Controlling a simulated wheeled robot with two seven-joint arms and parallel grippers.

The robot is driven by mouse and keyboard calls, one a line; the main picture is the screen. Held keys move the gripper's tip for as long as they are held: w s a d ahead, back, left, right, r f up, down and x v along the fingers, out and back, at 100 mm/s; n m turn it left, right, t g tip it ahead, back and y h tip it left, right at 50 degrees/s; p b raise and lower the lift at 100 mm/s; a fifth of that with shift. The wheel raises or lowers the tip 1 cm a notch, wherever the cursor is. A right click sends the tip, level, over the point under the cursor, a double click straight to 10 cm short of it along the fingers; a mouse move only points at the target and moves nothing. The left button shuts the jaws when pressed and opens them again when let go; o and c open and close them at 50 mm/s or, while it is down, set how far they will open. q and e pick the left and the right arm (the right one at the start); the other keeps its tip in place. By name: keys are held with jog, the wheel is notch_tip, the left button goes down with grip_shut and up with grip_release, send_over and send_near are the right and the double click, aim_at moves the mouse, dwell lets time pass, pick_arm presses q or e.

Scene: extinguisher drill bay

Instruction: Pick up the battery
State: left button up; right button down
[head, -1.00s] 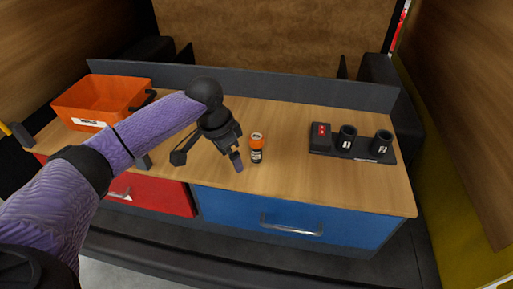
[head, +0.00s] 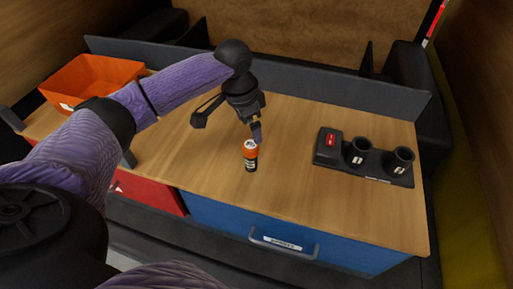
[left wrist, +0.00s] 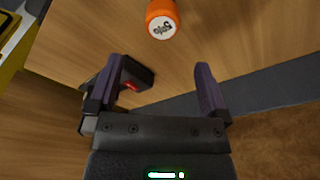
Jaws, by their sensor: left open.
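The battery (head: 250,158) is a small upright cylinder, orange on top and black below, standing on the wooden bench top. In the left wrist view its orange top (left wrist: 162,20) shows at the upper edge, beyond the fingertips and roughly centred between them. My left gripper (head: 257,132) is open and empty, just behind and above the battery in the head view. Its two fingers (left wrist: 160,80) stand apart in the left wrist view. My right gripper does not show.
A black holder (head: 365,172) with two cups and a red switch (head: 331,140) stands at the bench's right. An orange bin (head: 90,82) is at the left. Blue (head: 290,228) and red (head: 150,192) drawers are below. The bench between battery and holder is clear.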

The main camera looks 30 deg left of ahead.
aim_at(251, 144)
pick_arm(q)
jog(key=f+b, duration=0.1)
jog(key=f, duration=0.7)
jog(key=shift+w, duration=0.2)
grip_shut()
